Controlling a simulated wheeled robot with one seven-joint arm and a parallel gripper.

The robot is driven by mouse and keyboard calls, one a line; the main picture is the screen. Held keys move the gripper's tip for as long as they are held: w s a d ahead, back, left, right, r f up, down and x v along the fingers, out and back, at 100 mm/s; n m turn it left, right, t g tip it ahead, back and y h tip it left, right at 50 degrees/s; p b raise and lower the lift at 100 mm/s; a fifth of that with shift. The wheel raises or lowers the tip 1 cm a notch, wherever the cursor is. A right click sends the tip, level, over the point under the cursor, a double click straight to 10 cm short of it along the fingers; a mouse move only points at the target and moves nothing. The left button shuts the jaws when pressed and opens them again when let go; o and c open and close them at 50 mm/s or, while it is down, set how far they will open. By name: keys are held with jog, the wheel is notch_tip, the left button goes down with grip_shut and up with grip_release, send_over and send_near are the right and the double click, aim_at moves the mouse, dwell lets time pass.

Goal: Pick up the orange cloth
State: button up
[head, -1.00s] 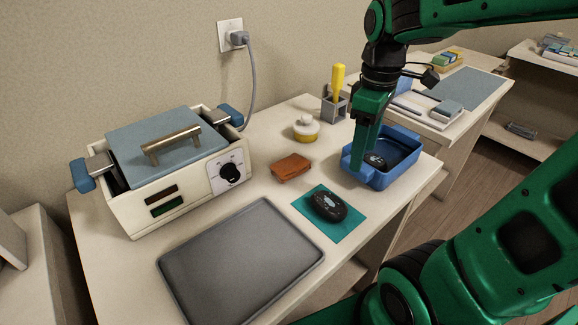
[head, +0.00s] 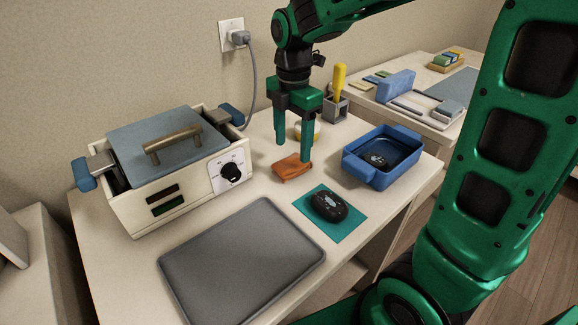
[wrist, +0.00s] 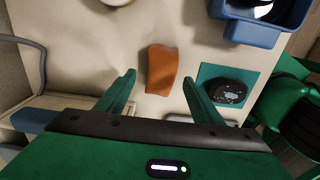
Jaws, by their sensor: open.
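The orange cloth (head: 291,167) is a small folded piece lying on the cream table, between the wax warmer and the blue tray. In the wrist view the cloth (wrist: 161,69) lies ahead of and roughly between my two fingertips. My gripper (head: 292,152) is open and empty, with its fingers pointing down above the table near the cloth.
The wax warmer (head: 165,165) stands left, a grey tray (head: 243,262) in front. A black oval object (head: 328,206) sits on a teal mat (head: 347,228). The blue tray (head: 378,180) holds another black object. A yellow-handled tool (head: 339,77) in its holder and a yellow-white pot (head: 316,130) stand behind.

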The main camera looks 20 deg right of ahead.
aim_at(291, 160)
jog(key=shift+s+a+f, duration=0.1)
jog(key=shift+f, duration=1.35)
jog(key=shift+s+a+f, duration=0.1)
jog(key=shift+f, duration=1.3)
jog(key=shift+c, duration=0.6)
jog(key=c, duration=1)
